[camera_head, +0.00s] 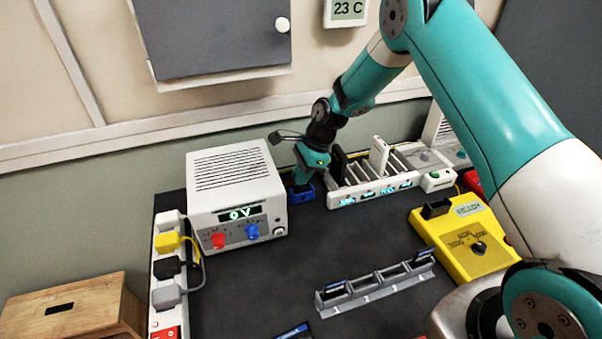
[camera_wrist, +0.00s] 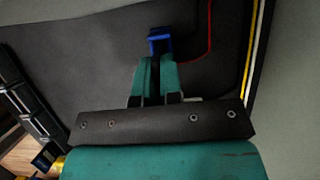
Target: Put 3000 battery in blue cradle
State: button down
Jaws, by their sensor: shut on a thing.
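My gripper (camera_head: 307,176) points down at the back of the bench, right at the blue cradle (camera_head: 301,194). In the wrist view its fingers (camera_wrist: 155,78) are close together, with the blue cradle (camera_wrist: 159,41) directly at their tips. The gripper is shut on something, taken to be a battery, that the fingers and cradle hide. I cannot read a 3000 label or tell how deep it sits. A grey numbered rack (camera_head: 375,288) holds a dark battery (camera_head: 334,290) at its left end and another (camera_head: 421,259) at its right end.
A white charging rack (camera_head: 375,190) with upright phones stands close right. A yellow tester (camera_head: 464,240) is at the right. The middle of the dark mat is clear.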

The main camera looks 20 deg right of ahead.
jog(key=shift+f, duration=0.5)
dwell(0.4)
jog(key=c, duration=1.2)
grip_release()
jog(key=shift+r, duration=0.1)
jog(key=b+v, duration=0.2)
jog(key=v, duration=1.5)
jog(key=s+a+r+n, duration=0.4)
jog(key=s+n, duration=0.2)
jog(key=s, duration=0.2)
jog(key=s+a+r+n, duration=0.5)
jog(key=s+n, duration=0.1)
jog(key=s, duration=0.1)
jog(key=s+a+n, duration=0.2)
jog(key=s+n, duration=1.1)
jog(key=s, duration=0.5)
